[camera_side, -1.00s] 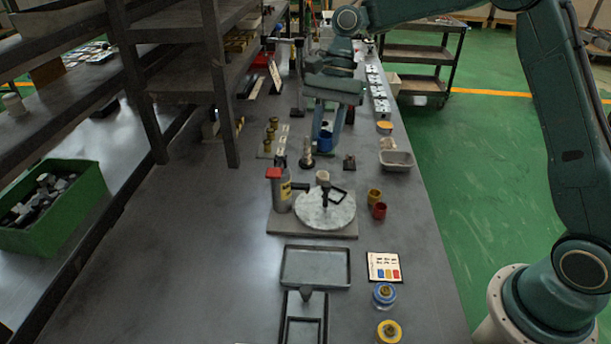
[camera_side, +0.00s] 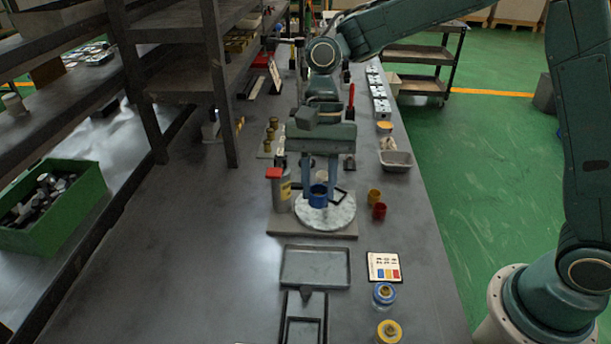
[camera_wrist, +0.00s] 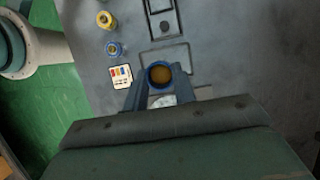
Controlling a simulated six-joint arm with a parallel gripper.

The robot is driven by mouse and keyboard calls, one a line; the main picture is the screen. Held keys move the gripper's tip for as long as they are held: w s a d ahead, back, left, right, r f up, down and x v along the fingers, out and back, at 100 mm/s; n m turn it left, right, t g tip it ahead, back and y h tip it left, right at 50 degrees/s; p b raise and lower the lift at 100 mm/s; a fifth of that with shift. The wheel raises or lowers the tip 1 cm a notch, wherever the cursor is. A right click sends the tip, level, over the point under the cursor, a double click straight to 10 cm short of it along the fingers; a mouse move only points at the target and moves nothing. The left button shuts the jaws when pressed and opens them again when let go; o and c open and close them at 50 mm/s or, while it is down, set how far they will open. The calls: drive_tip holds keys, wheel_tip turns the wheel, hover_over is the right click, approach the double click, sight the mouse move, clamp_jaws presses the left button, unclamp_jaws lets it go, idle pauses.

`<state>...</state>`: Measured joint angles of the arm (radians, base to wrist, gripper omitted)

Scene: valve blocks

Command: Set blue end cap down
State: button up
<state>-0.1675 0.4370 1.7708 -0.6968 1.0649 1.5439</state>
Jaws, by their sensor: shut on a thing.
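The blue end cap (camera_side: 318,195) is a short blue cup shape. My gripper (camera_side: 320,185) points down and is shut on it, over the round white turntable (camera_side: 325,213) in the side view. I cannot tell whether the cap touches the turntable. In the wrist view the blue end cap (camera_wrist: 160,74), with a brownish inside, sits between the two fingertips (camera_wrist: 159,84). My gripper hides part of the turntable and the black frame (camera_side: 340,195) on it.
In front are an empty grey tray (camera_side: 315,266), a colour card (camera_side: 383,267) and two spools. The table's left front is clear.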

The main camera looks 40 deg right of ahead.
wheel_tip(320, 180, down, 19)
drive_tip(key=shift+f, duration=0.1)
idle(0.9)
drive_tip(key=shift+f, duration=0.15)
drive_tip(key=o, duration=1)
drive_tip(key=shift+v, duration=6.2)
drive_tip(key=shift+s, duration=0.1)
